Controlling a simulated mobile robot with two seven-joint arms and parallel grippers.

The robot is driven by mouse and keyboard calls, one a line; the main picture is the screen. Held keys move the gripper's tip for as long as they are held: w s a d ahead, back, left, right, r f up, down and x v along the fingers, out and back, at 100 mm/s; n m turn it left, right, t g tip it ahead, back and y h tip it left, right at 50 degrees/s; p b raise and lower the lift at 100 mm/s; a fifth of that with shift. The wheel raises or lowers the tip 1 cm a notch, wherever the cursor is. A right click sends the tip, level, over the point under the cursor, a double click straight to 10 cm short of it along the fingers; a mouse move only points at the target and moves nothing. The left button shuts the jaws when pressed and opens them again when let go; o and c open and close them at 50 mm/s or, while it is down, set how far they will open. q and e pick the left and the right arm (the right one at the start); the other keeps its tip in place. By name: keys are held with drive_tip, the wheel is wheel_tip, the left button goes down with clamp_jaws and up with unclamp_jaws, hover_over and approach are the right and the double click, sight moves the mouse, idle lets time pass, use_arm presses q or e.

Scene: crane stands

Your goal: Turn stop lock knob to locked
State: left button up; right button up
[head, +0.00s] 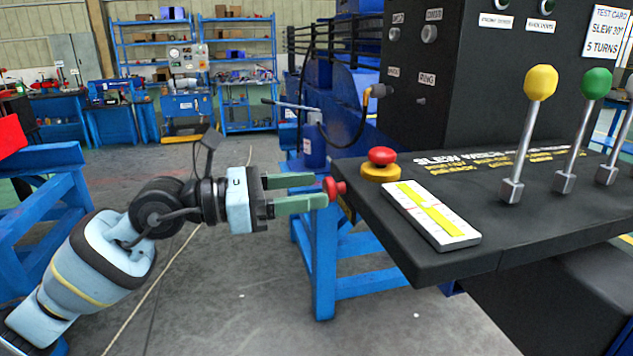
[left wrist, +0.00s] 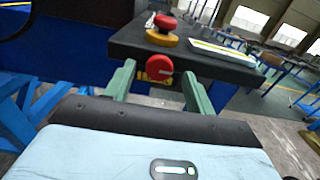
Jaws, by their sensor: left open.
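The stop lock knob is a red round knob (head: 334,187) on the left edge of the black console (head: 440,265). In the left wrist view the red knob (left wrist: 159,67) faces the camera, with a yellow plate behind it and a light mark on its face. My left gripper (head: 322,191) is open, its green fingers pointing at the knob. In the left wrist view the fingers (left wrist: 158,75) stand on either side of the knob; I cannot tell whether they touch it. My right gripper is not in view.
A red mushroom button on a yellow base (head: 381,165) stands on the console top, close above the knob. A white and yellow card (head: 431,214) lies beside it. Levers with yellow (head: 541,82) and green (head: 596,83) balls stand further right. Blue frame legs (head: 323,255) are below.

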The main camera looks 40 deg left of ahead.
sight(329, 187)
use_arm(q)
drive_tip(key=shift+w+d+r, duration=0.15)
drive_tip(key=shift+w+d, duration=0.3)
drive_tip(key=shift+w, duration=0.1)
drive_tip(key=shift+w+d+p, duration=0.35)
drive_tip(key=shift+w, duration=0.05)
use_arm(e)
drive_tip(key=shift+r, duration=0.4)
use_arm(q)
drive_tip(key=c, duration=0.9)
drive_tip(key=shift+c, duration=0.2)
drive_tip(key=shift+f, duration=0.2)
